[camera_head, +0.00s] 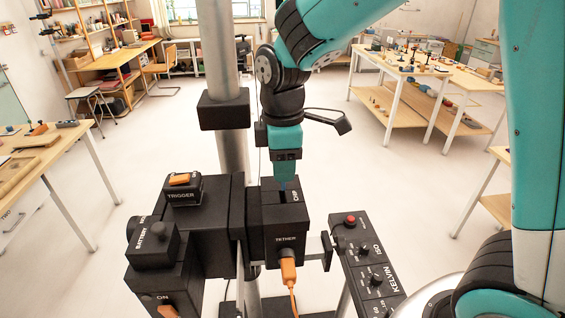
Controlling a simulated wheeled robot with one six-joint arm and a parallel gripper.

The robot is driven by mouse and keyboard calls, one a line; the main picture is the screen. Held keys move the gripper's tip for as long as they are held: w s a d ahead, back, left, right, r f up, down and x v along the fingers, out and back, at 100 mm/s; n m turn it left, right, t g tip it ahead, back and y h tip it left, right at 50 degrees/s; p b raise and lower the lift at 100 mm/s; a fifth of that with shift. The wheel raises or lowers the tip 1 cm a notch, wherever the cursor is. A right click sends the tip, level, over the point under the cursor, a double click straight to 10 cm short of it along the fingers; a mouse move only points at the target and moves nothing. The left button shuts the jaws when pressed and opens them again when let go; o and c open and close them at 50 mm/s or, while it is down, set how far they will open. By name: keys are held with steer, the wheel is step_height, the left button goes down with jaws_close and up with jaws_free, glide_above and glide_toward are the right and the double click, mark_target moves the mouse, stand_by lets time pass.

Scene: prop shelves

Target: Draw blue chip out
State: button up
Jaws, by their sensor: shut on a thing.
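My gripper (285,172) points straight down over a black box (284,236) marked TETHER. It is shut at the slot in the top of that box. A small bit of blue, the blue chip (283,185), shows between the fingertips and the slot. How much of the chip is still inside the slot is hidden by the box and the fingers.
An orange plug with cable (289,270) sits in the box's front. A black control panel (366,262) with a red button stands to the right. Black boxes marked TRIGGER (184,190) and BATTERY (153,243) are to the left. A grey pole (228,80) rises behind.

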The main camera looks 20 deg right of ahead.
steer(key=shift+r, duration=0.1)
steer(key=shift+r+p, duration=1.75)
steer(key=shift+r, duration=0.2)
